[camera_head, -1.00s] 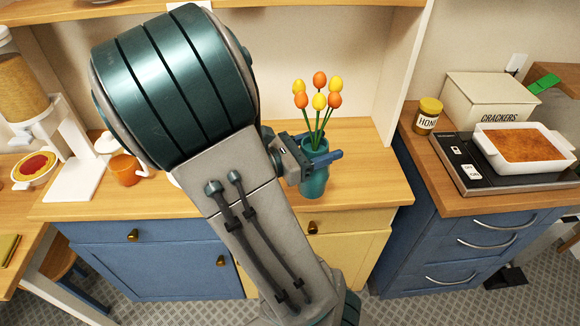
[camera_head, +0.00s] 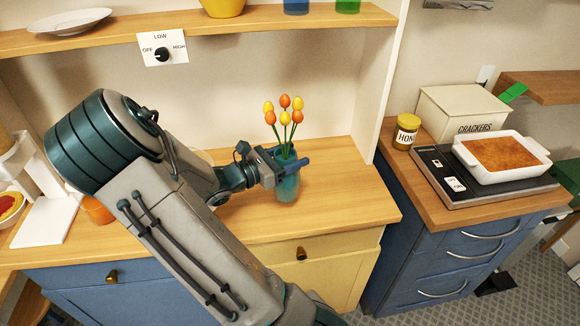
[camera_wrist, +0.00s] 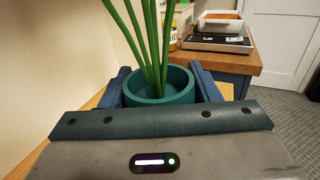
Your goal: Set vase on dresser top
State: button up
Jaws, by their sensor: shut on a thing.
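The teal vase (camera_head: 287,187) is upright and holds several orange and yellow tulips (camera_head: 284,112). It is over the wooden dresser top (camera_head: 350,208), right of its middle. Its base looks at or very near the wood; I cannot tell if it touches. My gripper (camera_head: 288,163) reaches it from the left and is shut around its upper part. In the wrist view, the vase's round rim (camera_wrist: 165,90) sits between the two blue fingers of my gripper (camera_wrist: 160,72), with green stems rising from it. My gripper hides part of the vase.
A shelf (camera_head: 230,38) runs above the dresser, with a white upright panel (camera_head: 385,90) to the right. A blue cabinet at the right carries a honey jar (camera_head: 406,132), a crackers box (camera_head: 460,112) and a baking dish (camera_head: 500,157) on a hotplate. Dresser top right of the vase is clear.

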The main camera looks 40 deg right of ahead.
jog(key=shift+w+d+f, duration=0.15)
jog(key=shift+w+f, duration=0.05)
jog(key=shift+f, duration=0.6)
jog(key=shift+w+d+f, duration=0.15)
jog(key=shift+w+f, duration=0.05)
jog(key=shift+f, duration=0.6)
jog(key=shift+w+d+f, duration=0.15)
jog(key=shift+w+f, duration=0.05)
jog(key=shift+f, duration=0.8)
jog(key=o, duration=1.6)
jog(key=shift+o, duration=0.2)
jog(key=shift+r, duration=0.15)
jog(key=w+a, duration=0.1)
jog(key=a, duration=0.6)
jog(key=shift+a+b, duration=0.25)
jog(key=shift+b, duration=0.2)
